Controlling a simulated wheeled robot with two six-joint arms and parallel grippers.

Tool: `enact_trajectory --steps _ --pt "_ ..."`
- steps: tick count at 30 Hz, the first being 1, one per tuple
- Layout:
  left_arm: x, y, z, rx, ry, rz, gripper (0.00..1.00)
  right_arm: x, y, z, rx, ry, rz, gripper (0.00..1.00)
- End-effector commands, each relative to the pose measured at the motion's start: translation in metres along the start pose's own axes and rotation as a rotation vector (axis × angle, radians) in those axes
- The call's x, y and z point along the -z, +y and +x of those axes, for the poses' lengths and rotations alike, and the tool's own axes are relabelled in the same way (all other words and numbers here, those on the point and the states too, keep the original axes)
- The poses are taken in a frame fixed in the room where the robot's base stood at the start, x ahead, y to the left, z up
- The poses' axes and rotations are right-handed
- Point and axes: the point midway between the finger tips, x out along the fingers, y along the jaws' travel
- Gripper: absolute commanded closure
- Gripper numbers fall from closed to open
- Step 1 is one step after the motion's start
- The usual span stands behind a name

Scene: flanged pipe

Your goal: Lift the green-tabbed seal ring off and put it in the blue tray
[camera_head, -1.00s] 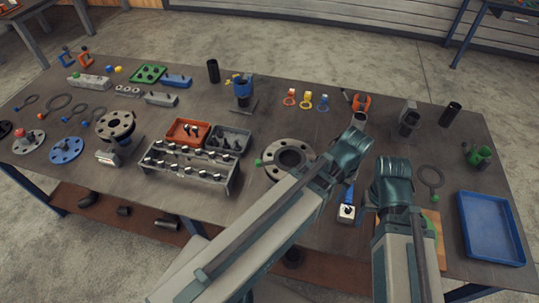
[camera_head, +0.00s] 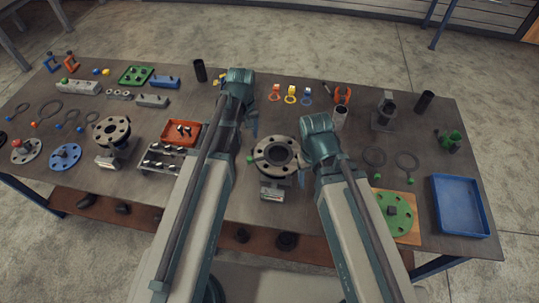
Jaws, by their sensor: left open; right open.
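A round grey bolted flange (camera_head: 262,146) of the pipe stands at mid table. A small green tab (camera_head: 250,159) shows at its left edge; the seal ring it belongs to cannot be told apart from the flange. The blue tray (camera_head: 460,206) lies empty at the table's right end. My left gripper (camera_head: 252,128) is open, just left of the flange and apart from the tab, partly hidden by its own wrist. My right gripper (camera_head: 301,178) is open at the flange's right side, mostly hidden by its wrist; whether it touches cannot be told.
A green disc (camera_head: 398,213) lies on a wooden board left of the tray. A red bin (camera_head: 175,137) and bolt rack stand left.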

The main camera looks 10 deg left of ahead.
Motion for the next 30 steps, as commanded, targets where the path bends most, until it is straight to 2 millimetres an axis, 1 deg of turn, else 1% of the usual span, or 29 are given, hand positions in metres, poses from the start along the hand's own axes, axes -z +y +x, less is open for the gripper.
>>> enact_trajectory --steps 1,15,19,26,30 --pt "0.0 0.0 0.009 0.0 0.0 0.001 0.43 0.001 -0.001 0.009 0.0 0.0 0.0 0.3" --pt "0.0 0.0 0.074 0.0 0.0 0.002 0.43 0.005 -0.007 0.073 -0.002 0.002 -0.006 0.3" --pt "0.0 0.0 0.082 0.0 0.0 0.002 0.43 0.005 -0.007 0.082 -0.002 0.002 -0.009 0.3" --pt "0.0 0.0 0.083 0.0 0.0 0.002 0.43 0.005 -0.007 0.082 -0.002 0.002 -0.01 0.3" --pt "0.001 0.0 0.092 0.0 0.0 0.002 0.43 0.006 -0.008 0.092 -0.003 0.001 -0.011 0.3"
